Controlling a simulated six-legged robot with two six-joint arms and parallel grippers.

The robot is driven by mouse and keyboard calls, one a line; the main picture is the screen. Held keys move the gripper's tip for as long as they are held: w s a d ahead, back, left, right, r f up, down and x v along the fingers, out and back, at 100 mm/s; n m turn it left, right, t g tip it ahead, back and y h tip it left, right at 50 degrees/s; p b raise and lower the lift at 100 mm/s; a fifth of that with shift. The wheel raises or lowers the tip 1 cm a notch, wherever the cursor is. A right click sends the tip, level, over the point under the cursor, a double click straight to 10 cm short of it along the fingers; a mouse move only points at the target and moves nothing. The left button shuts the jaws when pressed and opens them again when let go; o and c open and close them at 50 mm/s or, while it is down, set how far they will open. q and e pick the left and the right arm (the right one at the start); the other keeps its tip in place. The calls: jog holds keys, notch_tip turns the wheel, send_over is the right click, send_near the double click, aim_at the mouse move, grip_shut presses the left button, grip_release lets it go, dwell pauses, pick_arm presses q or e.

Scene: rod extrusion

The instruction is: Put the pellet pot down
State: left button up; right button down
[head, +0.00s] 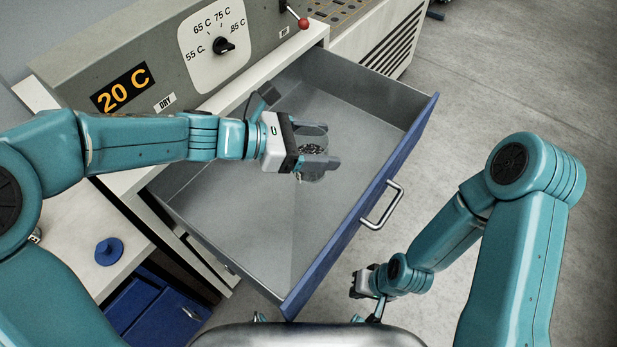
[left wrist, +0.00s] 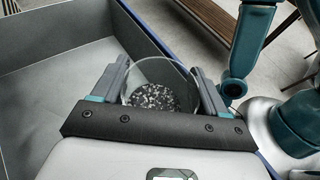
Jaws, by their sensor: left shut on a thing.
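My left gripper (head: 316,161) is shut on the pellet pot (head: 313,138), a clear round pot with dark and pale pellets in it. In the head view the pot is over the open grey drawer (head: 250,215); I cannot tell its exact height above the drawer floor. In the left wrist view the pot (left wrist: 158,88) sits between the two fingers of the left gripper (left wrist: 160,92), with pellets at its bottom. My right gripper (head: 362,284) is low near the drawer's front right, and its fingers are too small to read.
The drawer has a blue front with a metal handle (head: 382,206). Behind it is a machine panel with a dial (head: 224,45), a display reading 20 C (head: 122,89) and a red-knobbed lever (head: 303,23). A blue lid-like disc (head: 109,251) lies on the pale surface at left.

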pick_arm(q)
jog(key=shift+a+f+b, duration=0.1)
jog(key=shift+f+b, duration=0.9)
jog(key=shift+f, duration=8)
jog(key=shift+f, duration=0.1)
jog(key=o, duration=1.5)
jog(key=shift+c, duration=0.2)
